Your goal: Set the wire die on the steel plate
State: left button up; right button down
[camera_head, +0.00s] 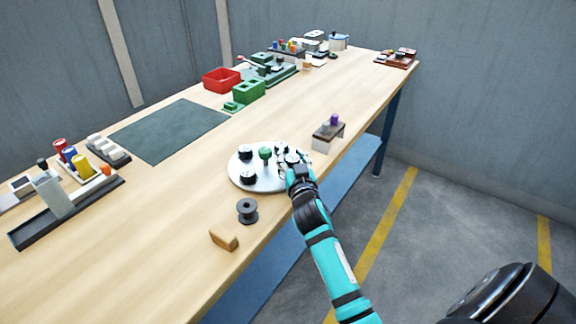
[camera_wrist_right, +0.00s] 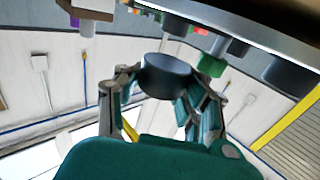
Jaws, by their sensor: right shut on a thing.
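The steel plate (camera_head: 262,184) is a round silvery disc near the front edge of the table. Several black knob-like pieces and one green piece (camera_head: 265,153) stand on it. My right gripper (camera_head: 291,163) is at the plate's right side, low over its rim. In the right wrist view it is shut on a short dark grey cylinder (camera_wrist_right: 166,76), which I take to be the wire die. Whether the die touches the plate cannot be told. My left gripper is not in view.
A black spool (camera_head: 247,211) and a tan block (camera_head: 224,239) lie in front of the plate. A small stand (camera_head: 328,137) with a purple-topped piece is to its right. A dark green mat (camera_head: 170,130), red bin (camera_head: 221,80) and green blocks (camera_head: 248,91) are behind.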

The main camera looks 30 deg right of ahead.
jog(key=shift+w+a+f, duration=0.15)
jog(key=shift+a+f, duration=0.15)
jog(key=shift+f, duration=0.2)
jog(key=shift+w+a+f, duration=0.1)
jog(key=shift+a+f, duration=0.2)
jog(key=shift+f, duration=0.55)
jog(key=shift+d+f, duration=0.1)
jog(key=shift+f, duration=0.1)
jog(key=shift+f, duration=0.2)
jog(key=c, duration=0.7)
grip_release()
jog(key=shift+c, duration=0.2)
jog(key=shift+f, duration=0.1)
